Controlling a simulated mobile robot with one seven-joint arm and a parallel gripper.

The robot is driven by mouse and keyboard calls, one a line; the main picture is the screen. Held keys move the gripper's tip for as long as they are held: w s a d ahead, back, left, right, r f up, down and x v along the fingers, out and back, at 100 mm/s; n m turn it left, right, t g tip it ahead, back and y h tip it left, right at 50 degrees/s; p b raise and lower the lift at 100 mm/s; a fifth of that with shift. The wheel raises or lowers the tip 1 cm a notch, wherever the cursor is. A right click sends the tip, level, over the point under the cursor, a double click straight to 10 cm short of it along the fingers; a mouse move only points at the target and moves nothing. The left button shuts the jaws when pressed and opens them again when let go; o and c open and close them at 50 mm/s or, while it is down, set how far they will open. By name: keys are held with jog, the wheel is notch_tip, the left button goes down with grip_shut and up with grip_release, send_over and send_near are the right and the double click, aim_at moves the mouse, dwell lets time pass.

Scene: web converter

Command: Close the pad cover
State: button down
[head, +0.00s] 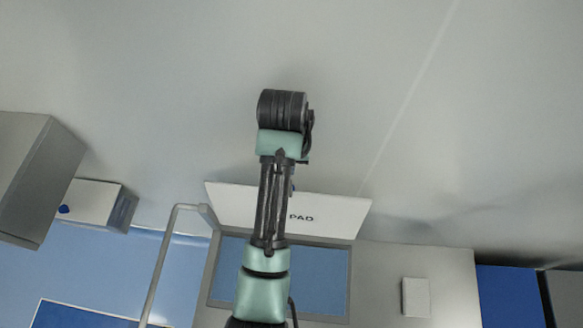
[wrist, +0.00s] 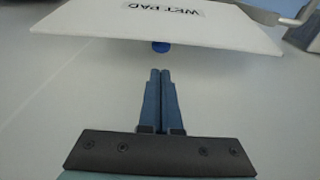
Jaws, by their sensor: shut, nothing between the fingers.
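The pad cover (head: 335,214) is a white panel standing raised at the back edge of a framed opening with a blue inside (head: 320,280). My arm hides part of the cover and its lettering in the head view. In the wrist view the cover (wrist: 215,28) spans the top with an upside-down "WET PAD" label. A blue knob (wrist: 161,47) shows at its lower edge. My gripper (wrist: 160,72) is shut and empty, its fingertips pointing at the knob with a small visible gap in the picture. In the head view my fingers are hidden.
A grey bent rail (head: 163,255) rises left of the opening. A white box with a blue knob (head: 92,203) and a grey cabinet (head: 35,175) stand at the left. A small pale plate (head: 415,297) is on the grey surface at right. Open floor lies behind.

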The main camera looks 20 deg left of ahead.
notch_tip(320, 180, down, 8)
jog(key=w+p, duration=0.1)
jog(key=shift+a+r, duration=0.15)
jog(key=shift+r, duration=0.1)
jog(key=shift+w, duration=0.1)
